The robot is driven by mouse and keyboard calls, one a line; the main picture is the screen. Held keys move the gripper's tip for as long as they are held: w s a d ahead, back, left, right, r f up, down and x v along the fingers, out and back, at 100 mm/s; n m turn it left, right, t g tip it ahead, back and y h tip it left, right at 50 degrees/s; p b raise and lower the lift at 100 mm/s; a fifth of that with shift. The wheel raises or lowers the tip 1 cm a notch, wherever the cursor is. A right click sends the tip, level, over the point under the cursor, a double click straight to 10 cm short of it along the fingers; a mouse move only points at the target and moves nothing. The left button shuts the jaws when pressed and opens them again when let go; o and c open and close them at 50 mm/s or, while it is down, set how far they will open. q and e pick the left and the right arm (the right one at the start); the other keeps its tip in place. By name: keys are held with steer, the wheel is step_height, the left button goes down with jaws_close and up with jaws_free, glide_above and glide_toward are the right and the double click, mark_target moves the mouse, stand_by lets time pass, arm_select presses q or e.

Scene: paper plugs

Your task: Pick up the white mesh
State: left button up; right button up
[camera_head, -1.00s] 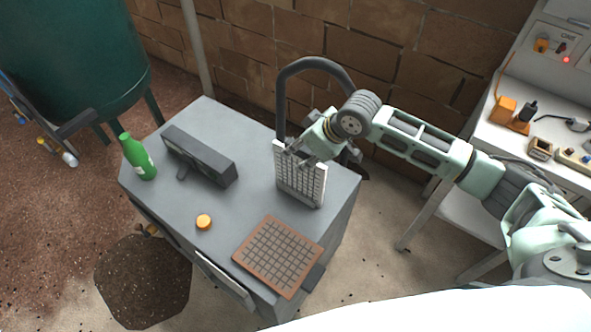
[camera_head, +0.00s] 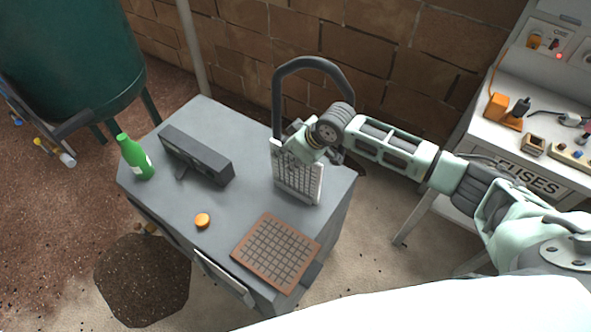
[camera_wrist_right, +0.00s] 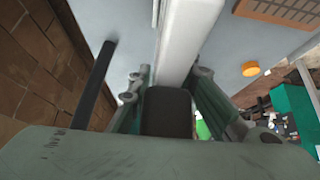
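The white mesh (camera_head: 304,182) is a thin white panel with a grid of small cells. It stands upright near the back right of the grey cabinet top. My right gripper (camera_head: 288,154) is at the panel's upper part, coming from the right and above. In the right wrist view, the panel's white edge (camera_wrist_right: 190,30) runs between the two fingers of the right gripper (camera_wrist_right: 172,76). The fingers look spread on either side of the panel, with small gaps. The panel's lower end near the palm is hidden. My left gripper is not in view.
On the cabinet top (camera_head: 240,205) are a brown grid tile (camera_head: 275,252), an orange round cap (camera_head: 202,220), a dark grey box (camera_head: 197,155) and a green bottle (camera_head: 135,158). A dark hoop-shaped pipe (camera_head: 277,100) rises behind the panel. A brick wall is behind.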

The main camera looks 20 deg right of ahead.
jaws_close()
steer(key=shift+r, duration=0.1)
